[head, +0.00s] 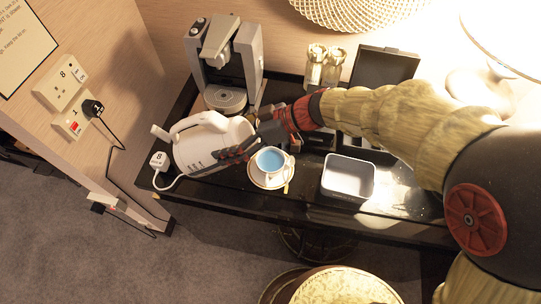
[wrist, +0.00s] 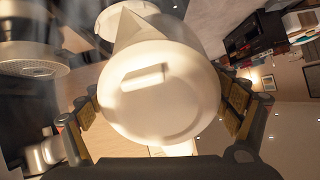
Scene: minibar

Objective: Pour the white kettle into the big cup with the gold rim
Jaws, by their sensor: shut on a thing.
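The white kettle (head: 201,141) is at the left of the black counter, with its handle toward the left. My gripper (head: 252,143) reaches in from the right and is shut on the kettle's body. In the wrist view the kettle (wrist: 160,95) fills the middle between both fingers, its pale round face and pointed spout showing. The white cup (head: 270,162) stands upright on a gold-edged saucer (head: 257,180), just right of the kettle and below my gripper. Blue shows inside the cup. I cannot tell exactly how far the kettle is tilted or whether anything flows.
A coffee machine (head: 224,65) stands behind the kettle. Two glass jars (head: 325,66) and a black box (head: 385,66) stand at the back. A grey tray (head: 347,178) is right of the cup. A spoon (head: 287,183) lies by the saucer.

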